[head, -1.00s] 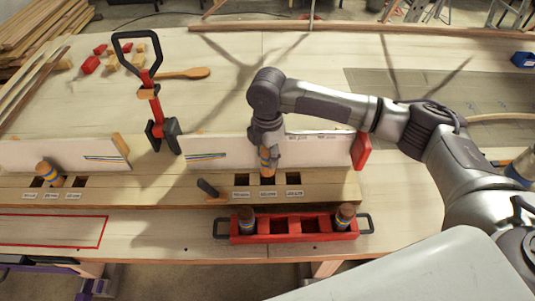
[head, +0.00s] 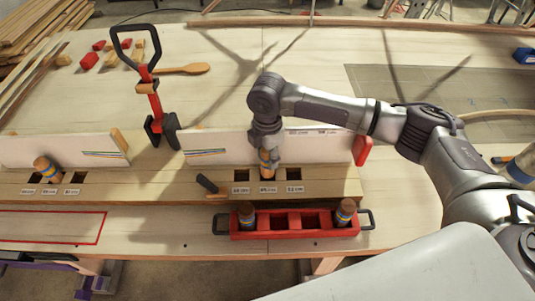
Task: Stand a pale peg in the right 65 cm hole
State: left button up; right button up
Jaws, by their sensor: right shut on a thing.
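My right gripper (head: 266,149) points down, shut on a banded peg (head: 266,163) of pale orange wood with a blue band. The peg is about upright at the middle hole of the right group in the long wooden beam (head: 130,188). It covers that hole; whether its end is inside I cannot tell. The open left hole (head: 241,176) and right hole (head: 294,174) flank it. The small labels are hard to read. Another peg (head: 46,168) leans in the left group of holes. My left gripper is out of view.
A red tray (head: 325,233) with black handles stands in front, a peg (head: 246,213) and a peg (head: 345,210) in its end slots. A white board (head: 225,151) stands behind the holes. A red clamp (head: 153,100) rises to the left. A dark handle (head: 207,184) lies beside the holes.

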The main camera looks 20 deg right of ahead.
jog(key=shift+f, duration=0.85)
jog(key=o, duration=1.3)
jog(key=shift+s, duration=0.1)
jog(key=shift+c, duration=0.2)
jog(key=shift+r, duration=0.15)
jog(key=shift+w+r+p, duration=0.2)
jog(key=shift+r+p, duration=1)
notch_tip(320, 180, up, 7)
jog(key=p, duration=0.7)
jog(key=shift+p, duration=0.3)
jog(key=shift+f, duration=0.3)
jog(key=shift+s+f, duration=0.15)
jog(key=shift+s, duration=0.15)
